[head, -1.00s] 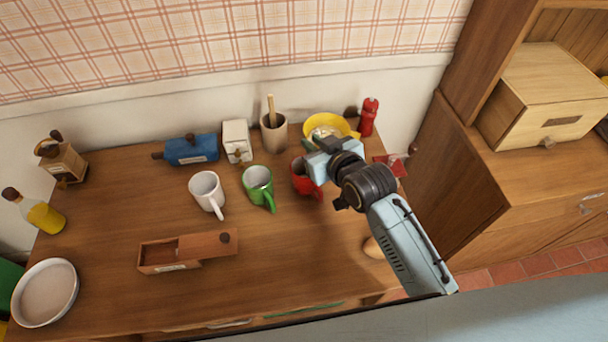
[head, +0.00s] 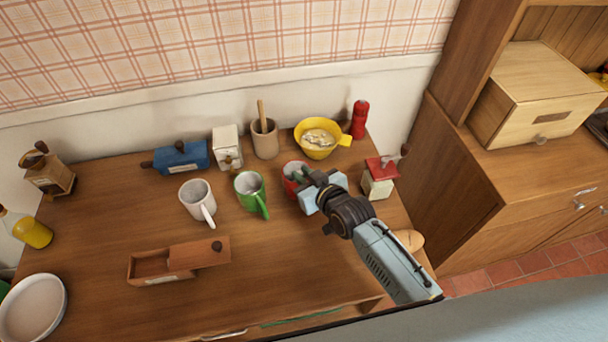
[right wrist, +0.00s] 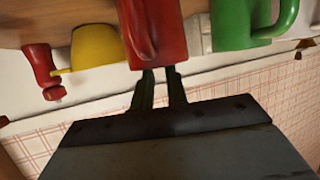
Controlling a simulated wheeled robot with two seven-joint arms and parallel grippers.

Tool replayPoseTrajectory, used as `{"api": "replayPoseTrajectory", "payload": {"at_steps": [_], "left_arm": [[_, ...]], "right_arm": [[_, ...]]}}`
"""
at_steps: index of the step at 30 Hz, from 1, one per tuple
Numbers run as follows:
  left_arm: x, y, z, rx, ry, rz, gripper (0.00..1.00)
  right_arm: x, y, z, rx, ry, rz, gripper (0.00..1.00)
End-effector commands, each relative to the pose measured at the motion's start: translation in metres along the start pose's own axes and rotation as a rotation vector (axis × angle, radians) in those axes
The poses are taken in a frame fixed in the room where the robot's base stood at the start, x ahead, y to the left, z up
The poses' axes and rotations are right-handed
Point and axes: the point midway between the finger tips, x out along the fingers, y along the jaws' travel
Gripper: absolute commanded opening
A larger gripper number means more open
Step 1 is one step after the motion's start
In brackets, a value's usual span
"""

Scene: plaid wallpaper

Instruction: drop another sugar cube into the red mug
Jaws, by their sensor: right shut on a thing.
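The red mug (head: 287,182) stands to the right of the green mug (head: 247,195). My right gripper (head: 299,176) is at the mug's mouth, coming in from the right. In the right wrist view the red mug (right wrist: 167,30) appears upside down, and its near wall hides my fingertips (right wrist: 161,76), which seem to dip past the rim. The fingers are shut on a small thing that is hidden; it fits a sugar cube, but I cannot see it. A wooden box (head: 146,277) with its lid slid partly open is at the front left. My left gripper is not in view.
A white mug (head: 197,202) stands left of the green one. A small red-topped box (head: 379,184) stands right of my gripper. The front middle of the table is clear.

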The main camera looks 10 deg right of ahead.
Motion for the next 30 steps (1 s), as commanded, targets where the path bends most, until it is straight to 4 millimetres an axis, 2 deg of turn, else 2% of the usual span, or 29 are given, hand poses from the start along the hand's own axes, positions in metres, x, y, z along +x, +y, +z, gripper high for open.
{"api": "replayPoseTrajectory", "payload": {"at_steps": [16,17,21,30], "left_arm": [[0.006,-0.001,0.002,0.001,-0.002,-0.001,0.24],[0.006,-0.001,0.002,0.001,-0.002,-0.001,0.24],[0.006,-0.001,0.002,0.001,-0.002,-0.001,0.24],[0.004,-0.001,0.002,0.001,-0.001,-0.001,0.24]], "right_arm": [[0.004,0.0,0.013,0.0,-0.006,0.0,0.0],[0.004,-0.001,0.014,0.0,-0.007,0.0,0.19],[0.004,-0.001,0.015,0.0,-0.011,-0.001,0.36],[0.002,-0.002,0.015,0.001,-0.018,-0.003,0.36]]}}
